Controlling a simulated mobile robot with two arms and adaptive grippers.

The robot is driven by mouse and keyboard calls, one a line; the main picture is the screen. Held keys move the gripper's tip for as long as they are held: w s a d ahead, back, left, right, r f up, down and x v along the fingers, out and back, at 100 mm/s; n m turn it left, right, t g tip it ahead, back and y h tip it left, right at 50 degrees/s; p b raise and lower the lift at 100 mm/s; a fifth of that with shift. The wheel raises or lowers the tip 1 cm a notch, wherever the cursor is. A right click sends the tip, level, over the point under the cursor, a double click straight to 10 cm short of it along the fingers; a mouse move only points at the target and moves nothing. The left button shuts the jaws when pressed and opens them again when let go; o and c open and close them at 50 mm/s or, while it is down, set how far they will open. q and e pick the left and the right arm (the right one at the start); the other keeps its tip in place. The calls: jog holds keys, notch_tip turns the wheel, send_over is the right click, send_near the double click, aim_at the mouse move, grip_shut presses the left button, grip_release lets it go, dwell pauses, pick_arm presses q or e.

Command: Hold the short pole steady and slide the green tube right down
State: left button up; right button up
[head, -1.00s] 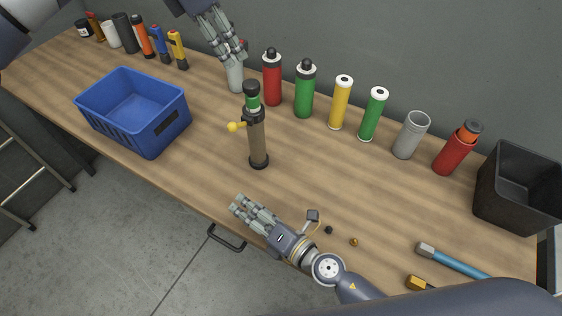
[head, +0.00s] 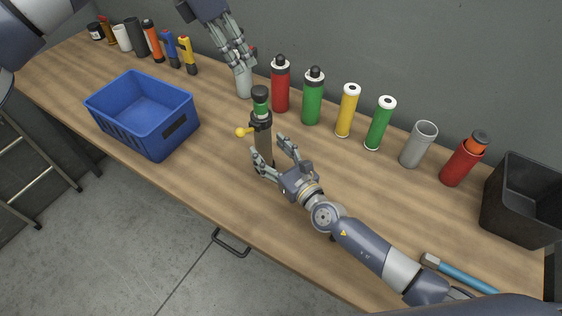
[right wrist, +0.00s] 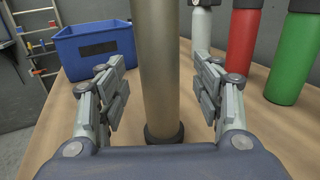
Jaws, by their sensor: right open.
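The short pole (head: 264,143) is a brownish metal tube standing upright on the bench, with a black collar and a yellow knob (head: 241,132). The green tube (head: 261,106) sticks out of its top under a black cap (head: 260,93). My right gripper (head: 272,154) is open, low at the pole. In the right wrist view the pole (right wrist: 158,70) stands between the two spread fingers, with a gap on each side, above its black foot (right wrist: 165,133). My left gripper (head: 243,68) hangs fingers down, above and behind the cap, apart from it; its opening is unclear.
A blue crate (head: 112,112) stands to the left. A row of bottles and tubes, among them a red one (head: 281,88) and a green one (head: 312,100), stands behind the pole. A black bin (head: 505,210) and a blue-handled hammer (head: 465,278) are at right.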

aim_at(268, 149)
jog(key=shift+x, duration=1.7)
